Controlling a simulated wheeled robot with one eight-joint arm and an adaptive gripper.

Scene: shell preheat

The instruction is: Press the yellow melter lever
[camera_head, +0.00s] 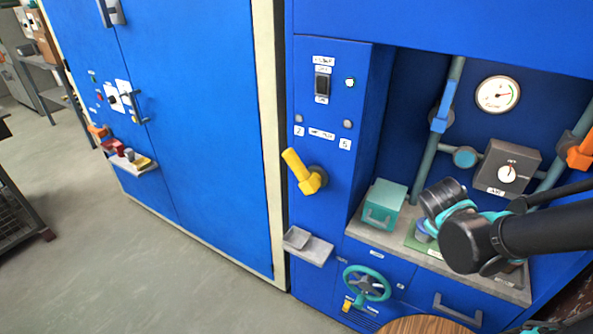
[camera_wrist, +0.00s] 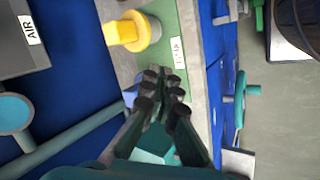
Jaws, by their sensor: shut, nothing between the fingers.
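The yellow lever (camera_head: 305,172) sticks out of the blue cabinet's front panel in the head view, angled up to the left from its round pivot. My arm comes in from the right, and its wrist is over the grey shelf, to the right of the lever and well apart from it. The fingers are hidden behind the wrist there. In the wrist view my gripper (camera_wrist: 160,91) is shut and empty, its tips close together above the shelf. A yellow round piece (camera_wrist: 132,31) stands on a green plate there; I cannot tell that it belongs to the lever.
A teal box (camera_head: 384,205) stands on the shelf (camera_head: 373,236) between lever and wrist. A small grey tray (camera_head: 308,246) juts out below the lever. A teal handwheel (camera_head: 367,284) is lower down. Pipes and a grey dial box (camera_head: 507,166) are behind. Floor at left is open.

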